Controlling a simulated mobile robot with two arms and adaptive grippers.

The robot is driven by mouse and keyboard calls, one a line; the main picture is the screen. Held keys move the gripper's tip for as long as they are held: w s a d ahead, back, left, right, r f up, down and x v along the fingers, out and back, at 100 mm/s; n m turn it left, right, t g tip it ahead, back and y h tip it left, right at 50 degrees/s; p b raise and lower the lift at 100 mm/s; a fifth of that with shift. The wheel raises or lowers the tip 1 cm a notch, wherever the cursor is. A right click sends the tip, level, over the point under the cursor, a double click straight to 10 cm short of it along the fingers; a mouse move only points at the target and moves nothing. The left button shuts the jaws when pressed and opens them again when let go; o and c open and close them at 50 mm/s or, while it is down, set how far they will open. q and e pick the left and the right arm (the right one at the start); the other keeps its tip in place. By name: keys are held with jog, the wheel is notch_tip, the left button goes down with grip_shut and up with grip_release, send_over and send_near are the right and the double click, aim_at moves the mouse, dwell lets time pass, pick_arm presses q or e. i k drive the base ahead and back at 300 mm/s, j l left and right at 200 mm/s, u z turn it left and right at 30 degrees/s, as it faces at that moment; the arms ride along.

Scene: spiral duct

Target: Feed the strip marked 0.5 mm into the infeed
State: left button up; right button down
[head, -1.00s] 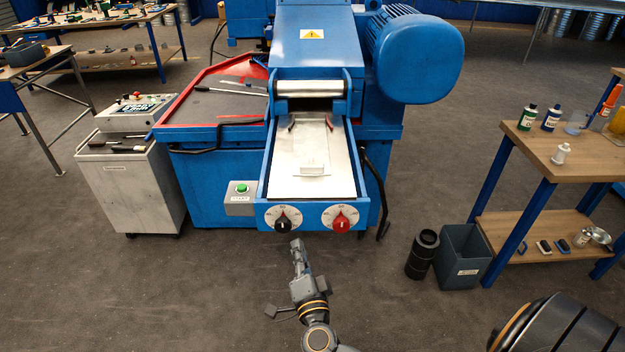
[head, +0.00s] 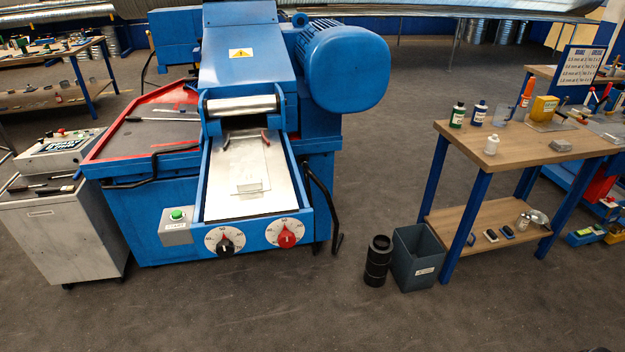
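The infeed (head: 240,210) is a bare metal tray with blue side rails on the front of the blue machine, leading up to a roller (head: 242,105) above a dark slot. A flat metal strip (head: 252,160) appears to lie on the tray. A small pale block or label (head: 250,187) sits near its lower end. I cannot read any 0.5 mm marking on it. Two small red-tipped parts stand at the slot. Neither of my grippers is in view.
Two dials (head: 286,235) and a green start button (head: 177,215) face the front. A bench (head: 465,150) at right holds bottles, a yellow box (head: 543,108) and a grey block (head: 561,146). A bin (head: 416,262) and black cylinder (head: 378,262) stand on the floor. The front floor is clear.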

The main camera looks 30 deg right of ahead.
aim_at(249, 173)
jog(key=i+j+z, duration=0.15)
jog(key=z, duration=0.25)
jog(key=i+j+z, duration=0.1)
jog(key=j+z, duration=0.65)
jog(key=i+j+z, duration=0.1)
jog(key=j+z, duration=0.25)
jog(key=l, duration=0.1)
